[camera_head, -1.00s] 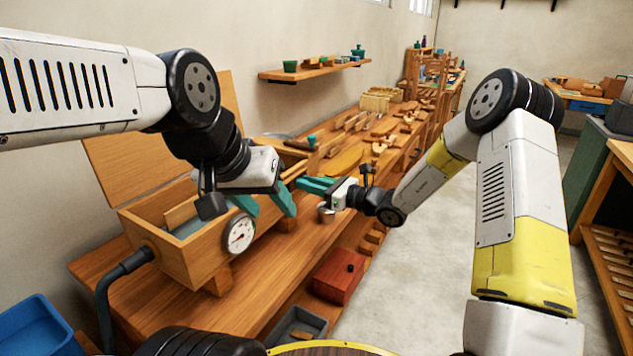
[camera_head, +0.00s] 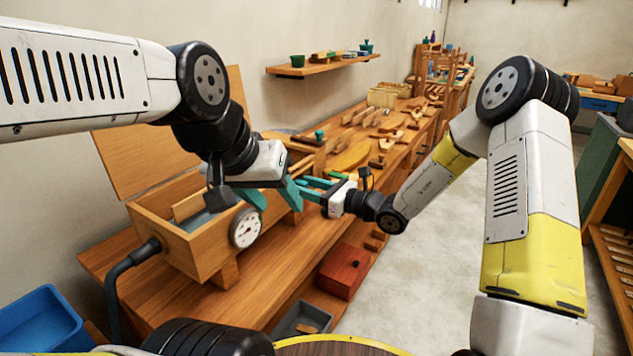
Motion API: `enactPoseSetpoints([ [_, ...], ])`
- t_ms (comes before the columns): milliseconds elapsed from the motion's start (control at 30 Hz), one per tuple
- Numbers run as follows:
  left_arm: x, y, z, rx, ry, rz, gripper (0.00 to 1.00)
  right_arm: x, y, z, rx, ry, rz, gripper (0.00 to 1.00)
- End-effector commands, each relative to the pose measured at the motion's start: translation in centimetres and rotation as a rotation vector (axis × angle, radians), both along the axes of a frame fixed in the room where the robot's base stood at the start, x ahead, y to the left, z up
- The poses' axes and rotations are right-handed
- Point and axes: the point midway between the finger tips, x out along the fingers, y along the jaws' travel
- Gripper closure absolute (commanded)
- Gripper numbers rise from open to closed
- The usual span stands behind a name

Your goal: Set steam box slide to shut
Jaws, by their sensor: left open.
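I cannot make out the slide; my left arm covers part of the box. My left gripper (camera_head: 272,202) is open, its teal fingers pointing down at the box's right end, beside the gauge. I cannot tell whether they touch it. My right gripper (camera_head: 309,191) is just right of the left one, its teal fingers pointing left. Their gap is unclear.
The workbench (camera_head: 275,262) runs back along the wall with several wooden pieces on it. A red box (camera_head: 342,271) and a grey tray (camera_head: 302,320) sit low at its front. A blue bin (camera_head: 38,322) is at lower left. The floor (camera_head: 440,265) at right is clear.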

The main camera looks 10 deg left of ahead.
Motion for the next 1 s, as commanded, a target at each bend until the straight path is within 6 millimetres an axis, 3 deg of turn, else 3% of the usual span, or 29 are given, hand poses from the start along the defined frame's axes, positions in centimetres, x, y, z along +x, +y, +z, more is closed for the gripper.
enactPoseSetpoints([
  [300, 0.0, 0.0, 0.0, 0.0, 0.0, 0.0, 0.5, 0.1, -0.5, 0.0, 0.0, -0.001, -0.005, 0.58],
  [700, 0.0, 0.0, 0.0, 0.0, 0.0, 0.0, 0.5, -2.3, -6.1, 0.0, -0.001, -0.001, -0.005, 0.58],
  [1000, 0.0, 0.0, 0.0, 0.0, 0.0, 0.0, 0.5, -2.9, -7.3, 0.0, 0.001, 0.0, -0.002, 0.58],
])
